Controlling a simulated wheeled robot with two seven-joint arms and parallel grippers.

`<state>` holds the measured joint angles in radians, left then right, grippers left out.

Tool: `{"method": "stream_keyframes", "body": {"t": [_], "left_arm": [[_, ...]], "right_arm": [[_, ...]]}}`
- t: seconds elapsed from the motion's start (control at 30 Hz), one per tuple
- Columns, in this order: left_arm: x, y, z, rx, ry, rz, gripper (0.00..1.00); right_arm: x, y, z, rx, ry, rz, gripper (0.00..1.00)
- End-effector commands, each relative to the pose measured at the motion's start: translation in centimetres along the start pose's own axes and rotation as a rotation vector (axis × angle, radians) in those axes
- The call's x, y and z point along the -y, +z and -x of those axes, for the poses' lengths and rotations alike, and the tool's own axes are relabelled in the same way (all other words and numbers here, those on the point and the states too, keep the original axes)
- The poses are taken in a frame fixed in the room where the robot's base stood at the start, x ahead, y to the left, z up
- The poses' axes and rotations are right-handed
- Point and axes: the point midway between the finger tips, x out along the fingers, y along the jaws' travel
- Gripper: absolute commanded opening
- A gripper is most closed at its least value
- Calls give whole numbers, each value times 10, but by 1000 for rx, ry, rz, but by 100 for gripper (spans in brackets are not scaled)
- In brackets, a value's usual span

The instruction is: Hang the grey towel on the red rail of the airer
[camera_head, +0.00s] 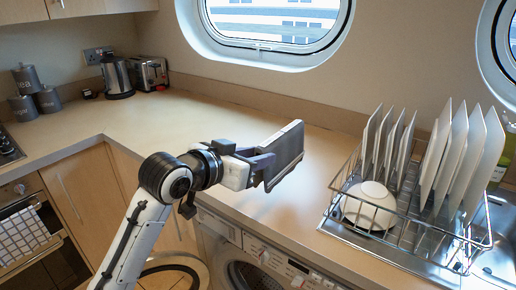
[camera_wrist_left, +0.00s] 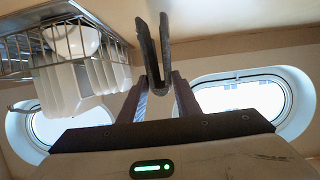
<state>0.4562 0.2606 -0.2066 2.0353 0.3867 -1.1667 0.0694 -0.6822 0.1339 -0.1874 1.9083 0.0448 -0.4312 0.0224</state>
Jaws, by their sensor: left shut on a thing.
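My left gripper (camera_head: 262,165) is raised in front of the counter edge, above the washing machine. It is shut on the grey towel (camera_head: 286,153), a dark, folded, flat piece at the fingertips, clear of the worktop. In the left wrist view, which is upside down, the towel (camera_wrist_left: 165,45) shows edge-on as two layers joined by a fold between the fingers (camera_wrist_left: 160,95). The airer and its red rail are not in either view. My right gripper is not in view.
A wire dish rack (camera_head: 375,215) with several upright plates and a white bowl (camera_head: 370,204) stands right, by the sink. A kettle (camera_head: 117,77), toaster (camera_head: 150,72) and grey canisters (camera_head: 24,78) stand back left. The middle worktop (camera_head: 200,118) is clear. A checked cloth (camera_head: 22,236) hangs at the oven.

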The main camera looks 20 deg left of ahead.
Motion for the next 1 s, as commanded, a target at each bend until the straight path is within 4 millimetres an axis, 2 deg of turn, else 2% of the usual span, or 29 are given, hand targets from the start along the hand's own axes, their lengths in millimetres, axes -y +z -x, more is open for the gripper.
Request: {"method": "stream_keyframes", "body": {"t": [0.23,0.6,0.73,1.0], "left_arm": [[0,23,-8,-4,-1,0,8],[0,60,-22,-7,-2,0,8],[0,65,-23,-7,-2,0,8],[0,64,-23,-6,-2,0,8]], "right_arm": [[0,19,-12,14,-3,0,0],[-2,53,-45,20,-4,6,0],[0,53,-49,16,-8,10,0],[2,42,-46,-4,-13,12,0]]}}
